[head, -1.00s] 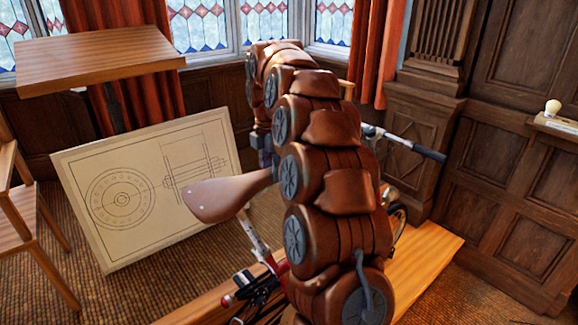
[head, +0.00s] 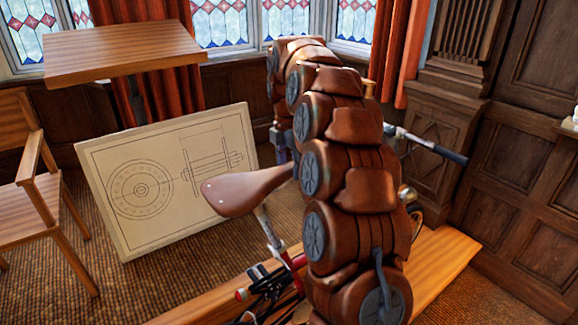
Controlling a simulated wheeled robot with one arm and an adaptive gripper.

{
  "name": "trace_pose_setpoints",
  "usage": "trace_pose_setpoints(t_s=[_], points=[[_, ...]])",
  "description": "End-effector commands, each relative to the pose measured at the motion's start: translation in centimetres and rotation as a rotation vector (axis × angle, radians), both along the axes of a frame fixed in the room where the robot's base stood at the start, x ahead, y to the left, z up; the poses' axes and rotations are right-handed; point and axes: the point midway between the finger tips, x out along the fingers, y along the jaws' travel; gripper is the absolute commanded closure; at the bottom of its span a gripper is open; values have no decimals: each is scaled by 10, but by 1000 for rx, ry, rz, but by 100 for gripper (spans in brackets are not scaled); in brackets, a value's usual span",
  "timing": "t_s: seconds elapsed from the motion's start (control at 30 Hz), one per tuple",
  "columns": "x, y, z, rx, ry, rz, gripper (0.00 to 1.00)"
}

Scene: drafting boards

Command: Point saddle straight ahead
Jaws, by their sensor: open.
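The brown saddle (head: 240,191) sits on its post above a bicycle. Its broad end is at the left and it narrows to the right, where my arm hides its tip. A handlebar grip (head: 447,153) shows right of my arm; the middle of the handlebar is hidden. The red frame (head: 293,263) shows low, partly behind my arm. My gripper (head: 283,154) is only partly visible at the far end of my arm, just above and beyond the saddle's narrow end. It is open, and I cannot tell whether it touches the saddle.
A drawing board (head: 160,180) leans behind the saddle on the left. A wooden chair (head: 40,190) and a tilted tabletop (head: 125,50) stand further left. The bicycle stands over a wooden platform (head: 440,262). Panelled wall (head: 525,200) closes the right side. Carpet is open at front left.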

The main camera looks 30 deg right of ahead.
Motion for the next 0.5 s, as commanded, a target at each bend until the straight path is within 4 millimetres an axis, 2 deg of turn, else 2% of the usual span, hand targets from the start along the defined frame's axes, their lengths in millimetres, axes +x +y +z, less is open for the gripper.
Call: trace_pose_setpoints(t_s=[0.17, 0.5], points=[[1, 0, 12, -1, -5, 0, 35], [1, 2, 49, -1, -3, 0, 35]])
